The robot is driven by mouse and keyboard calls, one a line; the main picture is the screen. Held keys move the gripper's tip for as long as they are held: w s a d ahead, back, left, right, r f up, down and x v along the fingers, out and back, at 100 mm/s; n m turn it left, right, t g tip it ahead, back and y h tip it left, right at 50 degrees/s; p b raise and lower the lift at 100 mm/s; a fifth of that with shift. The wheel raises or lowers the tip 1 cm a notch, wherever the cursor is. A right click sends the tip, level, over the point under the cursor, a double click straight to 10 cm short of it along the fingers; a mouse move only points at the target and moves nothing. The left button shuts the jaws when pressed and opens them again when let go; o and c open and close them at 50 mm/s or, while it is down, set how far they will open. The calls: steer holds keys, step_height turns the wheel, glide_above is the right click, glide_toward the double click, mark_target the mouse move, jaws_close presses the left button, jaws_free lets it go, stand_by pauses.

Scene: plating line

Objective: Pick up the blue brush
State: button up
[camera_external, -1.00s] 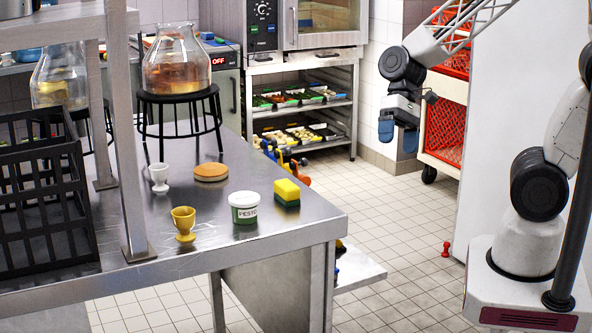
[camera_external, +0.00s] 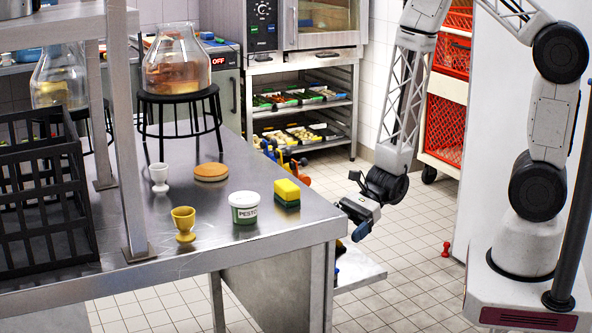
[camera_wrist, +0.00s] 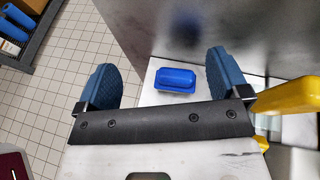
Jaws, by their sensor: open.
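A blue, block-shaped thing (camera_wrist: 175,79), which looks like the blue brush, lies on a pale, low shelf between my finger tips in the wrist view. Bristles cannot be made out. My gripper (camera_wrist: 161,62) is open, with its two blue fingers apart on either side of it and nothing held. In the external view my gripper (camera_external: 361,229) hangs beside the right end of the steel table, above the low shelf (camera_external: 362,270). The brush is largely hidden there by the table; a small blue patch shows at the table's edge.
The steel table (camera_external: 290,232) stands close beside my gripper; its side panel shows dark in the wrist view. A yellow thing (camera_wrist: 290,97) lies at the right in that view. A pesto tub (camera_external: 244,213) and a yellow-green sponge (camera_external: 287,193) stand on the table.

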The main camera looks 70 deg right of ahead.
steer(key=f+m, duration=0.1)
steer(key=f, duration=0.1)
steer(key=d+f+m+t+h, duration=0.1)
steer(key=d+f+m, duration=0.1)
steer(key=f, duration=0.1)
steer(key=shift+w+f+t, duration=0.1)
steer(key=shift+f+t, duration=0.25)
steer(key=shift+t, duration=0.05)
steer(key=shift+x, duration=1.3)
steer(key=shift+f+x, duration=0.15)
steer(key=shift+x, duration=1.15)
steer(key=shift+f+x, duration=0.1)
steer(key=shift+x, duration=1.15)
steer(key=shift+d, duration=0.1)
steer(key=shift+c, duration=0.2)
steer(key=c, duration=0.7)
